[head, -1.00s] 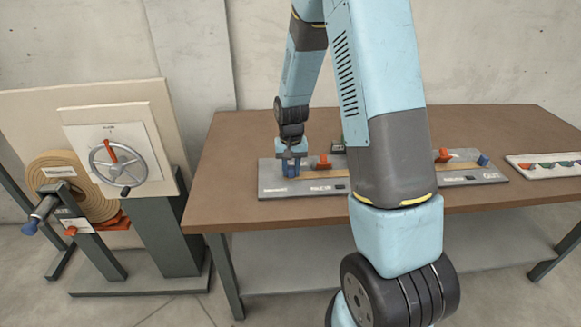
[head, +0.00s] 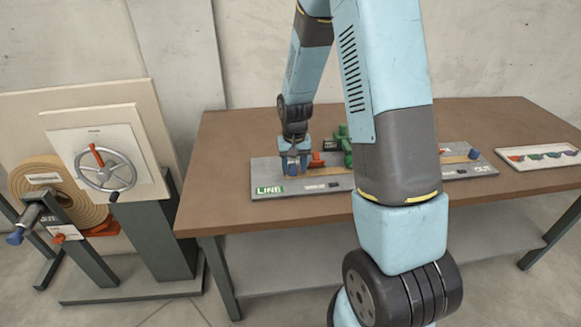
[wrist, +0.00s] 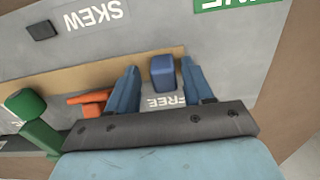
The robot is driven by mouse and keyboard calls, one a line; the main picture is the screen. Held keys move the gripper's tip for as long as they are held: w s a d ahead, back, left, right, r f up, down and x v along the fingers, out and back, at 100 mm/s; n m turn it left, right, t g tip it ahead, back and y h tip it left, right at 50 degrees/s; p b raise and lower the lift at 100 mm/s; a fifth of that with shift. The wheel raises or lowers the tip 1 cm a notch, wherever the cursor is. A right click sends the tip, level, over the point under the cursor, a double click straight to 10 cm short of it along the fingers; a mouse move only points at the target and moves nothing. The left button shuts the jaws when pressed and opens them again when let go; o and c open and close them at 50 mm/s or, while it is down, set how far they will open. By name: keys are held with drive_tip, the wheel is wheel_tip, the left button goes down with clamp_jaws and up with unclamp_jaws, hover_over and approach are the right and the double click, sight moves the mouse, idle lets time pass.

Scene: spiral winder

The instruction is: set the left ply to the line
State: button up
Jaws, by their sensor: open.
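The grey ply panel (head: 325,184) lies on the table with its left end under my gripper (head: 293,170). In the wrist view my gripper (wrist: 159,68) is open, its two blue fingers on either side of a blue block (wrist: 162,75), with a gap visible beside each. The block sits at the end of a tan strip (wrist: 90,73), taken as the left ply. The LINE sign (head: 270,190) is lit green, and part of it shows in the wrist view (wrist: 240,4). The SKEW (wrist: 90,17) and FREE (wrist: 165,102) labels are not lit.
An orange piece (wrist: 92,103) and a green part (wrist: 27,108) lie left of the fingers in the wrist view. My arm hides the panel's middle in the head view. A second blue block (head: 474,154) is at its right end. A handwheel stand (head: 105,169) is left of the table.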

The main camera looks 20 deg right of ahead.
drive_tip(key=shift+r, duration=0.1)
wheel_tip(320, 180, up, 14)
drive_tip(key=shift+f, duration=0.25)
idle(0.5)
drive_tip(key=s+r+t, duration=0.3)
drive_tip(key=s+r, duration=0.8)
drive_tip(key=r, duration=0.2)
drive_tip(key=s+d+r+n+t, duration=0.1)
drive_tip(key=s+r, duration=0.4)
drive_tip(key=s, duration=1)
drive_tip(key=shift+d+r+n+t, duration=0.2)
drive_tip(key=shift+r+n+t, duration=0.2)
drive_tip(key=shift+t, duration=0.4)
drive_tip(key=shift+d, duration=0.1)
